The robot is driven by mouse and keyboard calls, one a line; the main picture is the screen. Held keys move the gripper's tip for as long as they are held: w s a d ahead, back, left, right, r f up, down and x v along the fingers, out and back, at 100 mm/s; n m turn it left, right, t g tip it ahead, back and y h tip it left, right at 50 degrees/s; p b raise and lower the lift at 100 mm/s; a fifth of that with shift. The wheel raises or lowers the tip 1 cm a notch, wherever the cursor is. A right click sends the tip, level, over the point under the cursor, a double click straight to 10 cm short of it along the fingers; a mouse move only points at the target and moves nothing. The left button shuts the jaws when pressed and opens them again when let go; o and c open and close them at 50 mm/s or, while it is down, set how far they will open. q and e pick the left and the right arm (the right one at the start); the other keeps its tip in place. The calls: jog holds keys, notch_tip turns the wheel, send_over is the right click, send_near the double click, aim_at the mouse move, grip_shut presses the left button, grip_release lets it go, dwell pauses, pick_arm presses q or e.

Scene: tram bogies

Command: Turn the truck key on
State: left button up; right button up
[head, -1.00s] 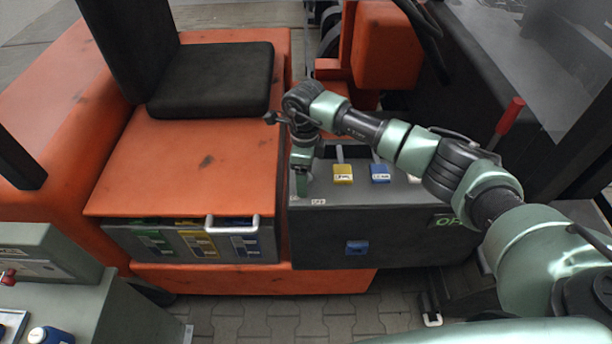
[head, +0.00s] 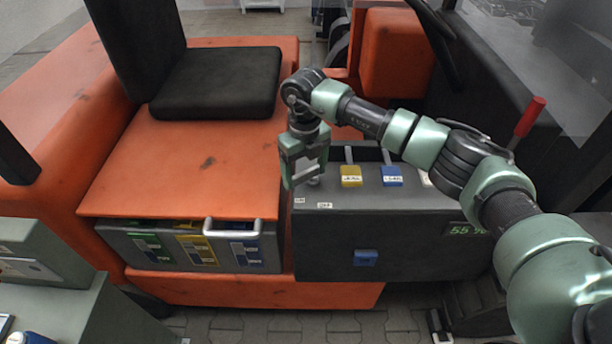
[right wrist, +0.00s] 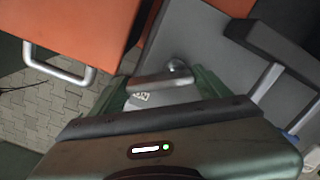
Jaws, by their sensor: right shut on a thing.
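The truck key (right wrist: 160,80) is a grey metal piece on the left end of the dark console (head: 390,240). It lies between the two green fingers of my right gripper (right wrist: 162,92) in the right wrist view. In the head view my right gripper (head: 304,178) points down onto the console's left end and is shut on the key, mostly hiding it. A display (head: 468,230) on the console's front glows green and reads about "55 %". My left gripper is not in view.
A yellow lever (head: 351,175) and a blue lever (head: 392,175) stand right of my gripper. A grey drawer with a pale handle (head: 232,228) sits at the left. The black seat (head: 218,83) is behind. A red-tipped lever (head: 530,115) rises at the right.

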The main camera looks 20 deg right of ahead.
aim_at(304, 171)
jog(key=shift+w+r+m, duration=0.15)
jog(key=shift+w+m, duration=0.05)
jog(key=shift+m, duration=0.3)
jog(key=o, duration=1.4)
jog(key=shift+c, duration=0.2)
notch_tip(304, 171, up, 8)
jog(key=b, duration=0.2)
jog(key=shift+b, duration=0.4)
